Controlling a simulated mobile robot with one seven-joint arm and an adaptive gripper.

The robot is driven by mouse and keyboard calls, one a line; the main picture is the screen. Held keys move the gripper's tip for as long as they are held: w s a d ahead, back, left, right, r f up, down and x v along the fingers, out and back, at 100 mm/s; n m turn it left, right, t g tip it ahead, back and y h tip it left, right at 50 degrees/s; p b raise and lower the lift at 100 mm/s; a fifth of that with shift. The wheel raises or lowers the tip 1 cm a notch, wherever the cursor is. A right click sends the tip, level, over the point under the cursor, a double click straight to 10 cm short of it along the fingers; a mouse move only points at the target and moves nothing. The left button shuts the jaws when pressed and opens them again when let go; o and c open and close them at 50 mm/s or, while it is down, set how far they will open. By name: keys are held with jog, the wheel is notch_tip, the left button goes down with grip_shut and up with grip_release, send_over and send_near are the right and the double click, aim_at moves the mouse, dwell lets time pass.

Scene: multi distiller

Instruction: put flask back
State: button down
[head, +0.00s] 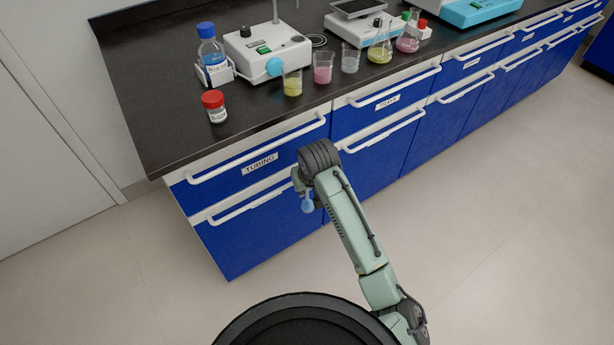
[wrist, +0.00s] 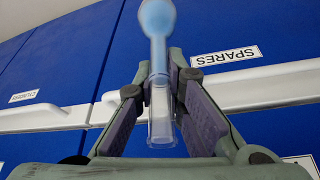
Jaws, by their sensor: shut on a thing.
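A flask with a light-blue round bulb (head: 307,204) and a clear neck is in my gripper (head: 303,184), in front of the blue drawers. In the wrist view the fingers of my gripper (wrist: 160,75) are shut around the neck of the flask (wrist: 157,18). There the bulb lies beyond the fingertips and the open neck end points toward the camera. In the head view the bulb hangs below the gripper, and my wrist hides most of the neck. The flask is clear of the counter, below its top.
The dark counter (head: 160,120) carries a red-capped jar (head: 214,106), a blue-capped bottle (head: 211,52), a white device (head: 266,50), several beakers and flasks (head: 380,50), and a balance (head: 365,28). Drawer handles (head: 258,150) stick out near my gripper. The floor at right is clear.

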jog(key=shift+w+a+r, duration=0.55)
